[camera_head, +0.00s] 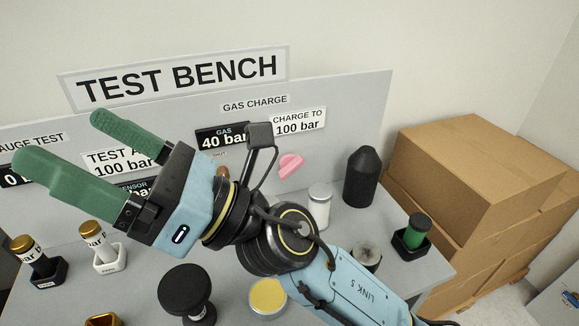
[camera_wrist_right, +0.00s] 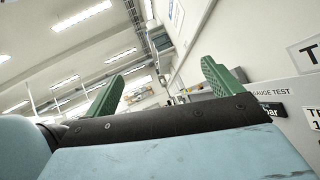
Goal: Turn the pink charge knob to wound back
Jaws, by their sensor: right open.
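The pink charge knob (camera_head: 290,165) is on the upright panel under the gas charge label, just right of my right wrist in the head view. My right gripper (camera_head: 70,146) is open, with its two green fingers pointing left, away from the knob. Nothing shows between the fingers. In the right wrist view the gripper (camera_wrist_right: 162,92) is also open and empty, facing the room and ceiling. A gas display (camera_head: 222,139) reads 40 bar, and a sign (camera_head: 297,121) reads charge to 100 bar. My left gripper is not in view.
Two gold-capped pieces stand in a black holder (camera_head: 43,272) and a white holder (camera_head: 110,258) at left. A black knob-topped piece (camera_head: 185,290), white cylinder (camera_head: 320,205), black bottle (camera_head: 361,178) and green piece (camera_head: 412,235) stand on the bench. Cardboard boxes (camera_head: 470,175) are at right.

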